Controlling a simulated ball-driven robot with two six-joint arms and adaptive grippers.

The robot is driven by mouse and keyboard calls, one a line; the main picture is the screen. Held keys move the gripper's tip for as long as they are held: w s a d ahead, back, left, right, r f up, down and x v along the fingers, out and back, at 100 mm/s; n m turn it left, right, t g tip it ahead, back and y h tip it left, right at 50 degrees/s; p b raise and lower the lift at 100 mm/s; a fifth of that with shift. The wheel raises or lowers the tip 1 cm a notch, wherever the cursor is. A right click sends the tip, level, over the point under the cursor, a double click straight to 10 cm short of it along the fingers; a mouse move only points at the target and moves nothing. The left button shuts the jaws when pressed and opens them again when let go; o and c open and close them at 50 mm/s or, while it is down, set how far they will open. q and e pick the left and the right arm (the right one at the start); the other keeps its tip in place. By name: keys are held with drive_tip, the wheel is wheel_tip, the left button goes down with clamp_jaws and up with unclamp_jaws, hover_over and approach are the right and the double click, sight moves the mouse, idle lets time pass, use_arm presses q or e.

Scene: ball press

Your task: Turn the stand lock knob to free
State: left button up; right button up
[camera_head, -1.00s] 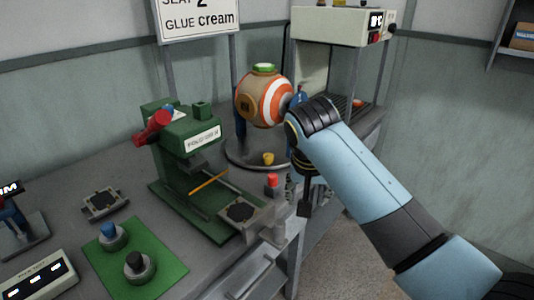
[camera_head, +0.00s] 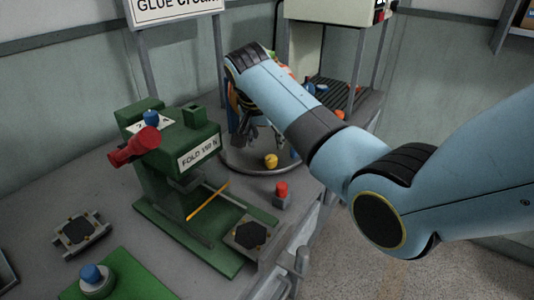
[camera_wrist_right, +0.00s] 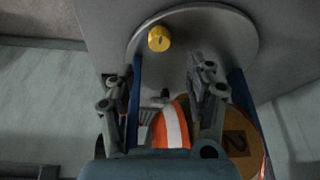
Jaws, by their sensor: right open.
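The yellow stand lock knob (camera_head: 271,160) sits on the round grey base plate (camera_head: 240,168) of the ball stand. In the right wrist view the knob (camera_wrist_right: 159,38) shows a dark mark on its top, near the upper part of the plate (camera_wrist_right: 215,35). The orange-and-white ball (camera_wrist_right: 172,125) is between blue stand posts (camera_wrist_right: 241,95), below the knob in that view. My right gripper (camera_head: 262,135) is open by the stand, apart from the knob. Its fingers (camera_wrist_right: 160,78) point toward the plate. My forearm hides most of the ball in the head view. My left gripper is out of view.
A green press (camera_head: 175,165) with a red handle stands left of the stand. A red button (camera_head: 281,189) is at the bench's front edge. A machine on a frame (camera_head: 325,32) stands behind. A sign (camera_head: 178,8) is at the back.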

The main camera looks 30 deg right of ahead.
sight(271, 158)
drive_tip(key=x, duration=0.5)
drive_tip(key=shift+d+f+b, duration=0.15)
drive_tip(key=shift+f+b, duration=0.1)
drive_tip(key=shift+b, duration=0.1)
drive_tip(key=x, duration=0.2)
drive_tip(key=shift+w+d+f+b, duration=0.1)
drive_tip(key=shift+f+b, duration=0.2)
drive_tip(key=shift+d+f, duration=0.1)
drive_tip(key=shift+f, duration=0.1)
drive_tip(key=c, duration=0.5)
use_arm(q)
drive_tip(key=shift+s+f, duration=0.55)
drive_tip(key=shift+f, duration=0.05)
use_arm(e)
clamp_jaws()
